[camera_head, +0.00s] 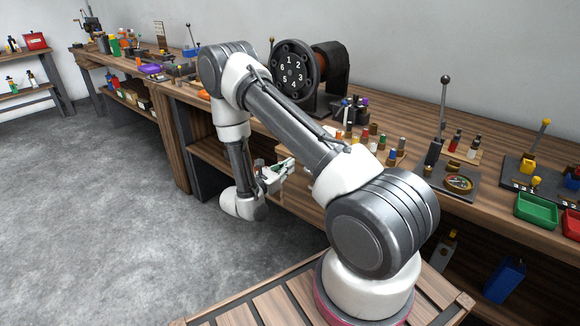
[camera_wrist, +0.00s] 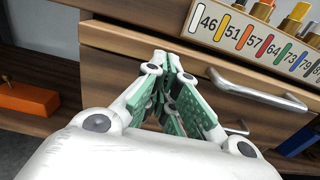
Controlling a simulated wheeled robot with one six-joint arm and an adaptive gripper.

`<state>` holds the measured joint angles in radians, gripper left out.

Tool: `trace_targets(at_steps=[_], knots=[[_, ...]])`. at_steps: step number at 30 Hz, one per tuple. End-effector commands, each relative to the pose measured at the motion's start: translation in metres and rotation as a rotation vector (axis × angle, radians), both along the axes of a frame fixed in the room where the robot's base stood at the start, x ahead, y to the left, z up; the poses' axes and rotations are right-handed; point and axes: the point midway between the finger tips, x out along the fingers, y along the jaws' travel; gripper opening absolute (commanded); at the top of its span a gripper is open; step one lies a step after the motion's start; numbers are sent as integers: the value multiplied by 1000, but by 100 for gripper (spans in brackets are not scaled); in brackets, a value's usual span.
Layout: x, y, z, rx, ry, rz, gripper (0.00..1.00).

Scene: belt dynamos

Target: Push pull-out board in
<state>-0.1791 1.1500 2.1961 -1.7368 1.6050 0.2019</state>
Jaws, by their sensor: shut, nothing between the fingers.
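My gripper (camera_wrist: 172,70) is shut and empty, its green-padded fingers together in front of a wooden drawer front (camera_wrist: 115,75) in the wrist view. In the head view my gripper (camera_head: 280,172) is at the bench's front side, below the top. A wooden edge strip (camera_wrist: 105,36) runs above the drawer front, under the numbered rack. It may be the pull-out board's front edge, but I cannot tell for sure. I cannot tell how far it stands out, or whether my fingers touch anything. In the head view my arm hides much of this area.
A silver bar handle (camera_wrist: 258,90) sticks out right of my fingers. A numbered rack (camera_wrist: 255,40) stands above the drawer. An orange block (camera_wrist: 28,98) lies on a shelf at left. A numbered dial wheel (camera_head: 293,72) stands on the bench. The grey floor (camera_head: 100,220) is clear.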

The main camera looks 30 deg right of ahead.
Motion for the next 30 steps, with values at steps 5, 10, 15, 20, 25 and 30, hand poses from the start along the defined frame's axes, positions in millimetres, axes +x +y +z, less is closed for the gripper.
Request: trace_targets(at_steps=[5, 10, 15, 20, 25, 30], knots=[[4, -11, 0, 0, 0, -1, 0], [4, -12, 0, 0, 0, 0, 0], [4, -12, 0, 0, 0, 0, 0], [9, -26, 0, 0, 0, -4, 0], [13, -36, 0, 0, 0, -1, 0], [13, -36, 0, 0, 0, -1, 0]])
